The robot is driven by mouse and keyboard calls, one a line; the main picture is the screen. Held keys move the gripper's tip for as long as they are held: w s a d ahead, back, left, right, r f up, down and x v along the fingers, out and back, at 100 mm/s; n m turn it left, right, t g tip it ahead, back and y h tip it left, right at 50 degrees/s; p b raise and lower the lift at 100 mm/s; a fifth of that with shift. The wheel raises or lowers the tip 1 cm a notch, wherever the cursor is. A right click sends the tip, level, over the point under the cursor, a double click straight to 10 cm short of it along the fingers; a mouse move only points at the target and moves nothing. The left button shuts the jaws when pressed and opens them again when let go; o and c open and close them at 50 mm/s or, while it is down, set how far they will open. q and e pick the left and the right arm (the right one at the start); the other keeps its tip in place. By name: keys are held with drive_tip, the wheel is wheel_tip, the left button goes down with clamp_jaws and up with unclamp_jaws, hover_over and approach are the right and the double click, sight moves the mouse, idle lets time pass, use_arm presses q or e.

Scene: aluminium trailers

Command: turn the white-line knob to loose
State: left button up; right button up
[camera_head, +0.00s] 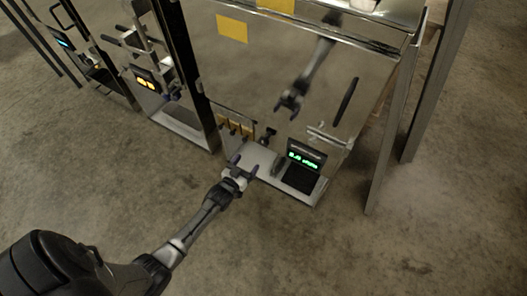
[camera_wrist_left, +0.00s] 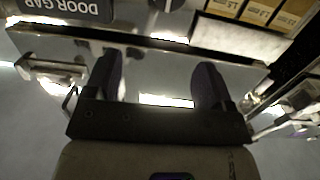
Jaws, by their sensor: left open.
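My left gripper (camera_head: 245,167) is open and empty, just in front of the low shelf of a shiny trailer panel. In the left wrist view its two dark fingers (camera_wrist_left: 157,85) stand wide apart with nothing between them. A small dark knob-like part (camera_head: 267,136) is on the panel just beyond the gripper. A dark rounded part (camera_head: 278,163) stands on the shelf to the right of the fingers. No white line can be made out on either, so I cannot tell which is the white-line knob. My right gripper is not in view.
A box with a green lit display (camera_head: 304,158) stands on the shelf (camera_head: 253,153). The mirror-like panel (camera_head: 285,60) reflects an arm. A metal post (camera_head: 393,130) stands at right. An upside-down "DOOR GAP" label (camera_wrist_left: 68,9) shows in the wrist view. The concrete floor in front is clear.

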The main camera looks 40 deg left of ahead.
sight(262, 143)
use_arm(q)
drive_tip(key=shift+t, duration=0.4)
drive_tip(key=w+a+f+b, duration=0.1)
drive_tip(key=w+b, duration=0.1)
drive_tip(key=w, duration=0.2)
drive_tip(key=w+f+b, duration=0.1)
drive_tip(key=w+b, duration=0.2)
drive_tip(key=w, duration=0.1)
drive_tip(key=w+a+f+b, duration=0.1)
drive_tip(key=w+b, duration=0.2)
drive_tip(key=w, duration=0.1)
drive_tip(key=shift+w+a+f, duration=0.3)
drive_tip(key=shift+a, duration=0.05)
drive_tip(key=shift+w+a+r+b, duration=0.15)
drive_tip(key=shift+w+b, duration=0.15)
drive_tip(key=shift+w, duration=0.55)
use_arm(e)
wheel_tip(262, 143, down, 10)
use_arm(q)
drive_tip(key=c, duration=0.9)
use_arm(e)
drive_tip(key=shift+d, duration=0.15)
